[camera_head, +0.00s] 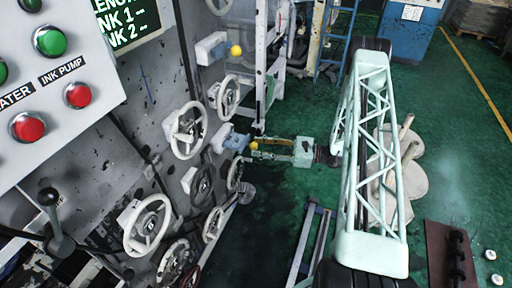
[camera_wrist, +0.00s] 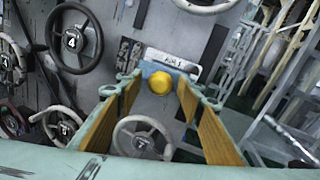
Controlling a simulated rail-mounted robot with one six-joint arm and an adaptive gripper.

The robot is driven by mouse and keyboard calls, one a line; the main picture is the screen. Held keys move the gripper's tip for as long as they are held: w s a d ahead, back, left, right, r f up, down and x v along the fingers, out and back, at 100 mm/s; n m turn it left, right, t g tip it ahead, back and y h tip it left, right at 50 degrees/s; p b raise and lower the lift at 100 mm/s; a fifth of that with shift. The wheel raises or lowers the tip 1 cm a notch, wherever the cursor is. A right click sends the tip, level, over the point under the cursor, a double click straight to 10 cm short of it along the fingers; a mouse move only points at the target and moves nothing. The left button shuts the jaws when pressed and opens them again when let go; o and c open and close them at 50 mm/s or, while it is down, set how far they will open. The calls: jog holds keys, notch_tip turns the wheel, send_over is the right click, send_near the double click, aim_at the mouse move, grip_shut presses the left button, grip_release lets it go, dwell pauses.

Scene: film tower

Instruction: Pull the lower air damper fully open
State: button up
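The lower air damper (camera_head: 231,140) is a blue-grey block on the machine's side panel with a yellow ball knob (camera_head: 254,145). In the wrist view the yellow knob (camera_wrist: 160,82) appears between my fingertips, in front of a blue part and a light label plate (camera_wrist: 172,62). My gripper (camera_head: 256,150) reaches in from the right with its yellow-padded fingers pointing at the panel. The wrist view shows my gripper (camera_wrist: 152,88) open, with a gap at the left of the knob; the right finger looks close to it. I cannot tell whether it touches.
A similar upper damper (camera_head: 211,48) with a yellow knob (camera_head: 236,50) sits above. Several handwheels surround the lower damper, including one above left (camera_head: 188,130) and one below (camera_head: 236,173). A control box (camera_head: 60,75) stands at the left. Green floor (camera_head: 285,115) lies open beyond my arm.

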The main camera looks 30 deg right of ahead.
jog(key=v, duration=1)
jog(key=shift+a+r, duration=0.1)
dwell(0.6)
